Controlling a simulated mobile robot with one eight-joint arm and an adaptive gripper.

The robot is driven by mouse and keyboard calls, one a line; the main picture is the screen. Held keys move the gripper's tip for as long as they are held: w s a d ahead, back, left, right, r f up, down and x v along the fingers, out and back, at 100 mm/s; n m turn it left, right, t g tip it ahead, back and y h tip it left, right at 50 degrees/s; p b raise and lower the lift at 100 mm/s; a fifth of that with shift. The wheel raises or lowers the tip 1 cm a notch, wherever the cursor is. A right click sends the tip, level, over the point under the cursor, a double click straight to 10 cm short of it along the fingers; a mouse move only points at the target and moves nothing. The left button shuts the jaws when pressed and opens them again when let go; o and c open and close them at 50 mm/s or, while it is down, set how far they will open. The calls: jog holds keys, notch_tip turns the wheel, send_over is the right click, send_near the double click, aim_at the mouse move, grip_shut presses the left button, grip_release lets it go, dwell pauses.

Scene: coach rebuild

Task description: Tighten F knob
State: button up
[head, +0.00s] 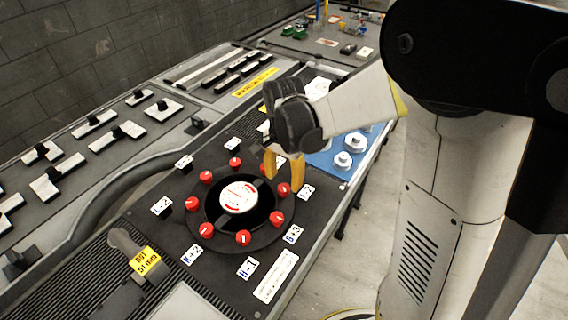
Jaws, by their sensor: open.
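A ring of red knobs surrounds a white central dial (238,197) on the dark round panel. My gripper (284,181) is open, with its two yellow fingers pointing down at the ring's right side. A red knob (284,190) shows between and just below the fingertips; I cannot tell whether they touch it. The white label (307,192) beside this knob is too small to read surely. Clearer labels nearby read G-3 (292,234), H-1 (248,267) and K+2 (192,254). Another red knob behind the fingers is partly hidden.
A blue panel (345,160) with white knobs lies right of my gripper. A grey lever (127,242) with a yellow tag stands at the lower left. Consoles with black-and-white switches (120,133) run along the grey wall. Open floor lies right of the console edge.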

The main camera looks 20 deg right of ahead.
aim_at(284, 188)
notch_tip(284, 188, up, 8)
dwell(0.5)
jog(key=s+r+n+t, duration=0.2)
jog(key=s+n+t, duration=0.1)
jog(key=s+n, duration=0.2)
jog(key=s+r+n+t, duration=0.2)
jog(key=s+n+t, duration=0.2)
jog(key=s+n, duration=0.2)
jog(key=shift+s+r, duration=0.3)
jog(key=shift+s, duration=0.55)
dwell(1.2)
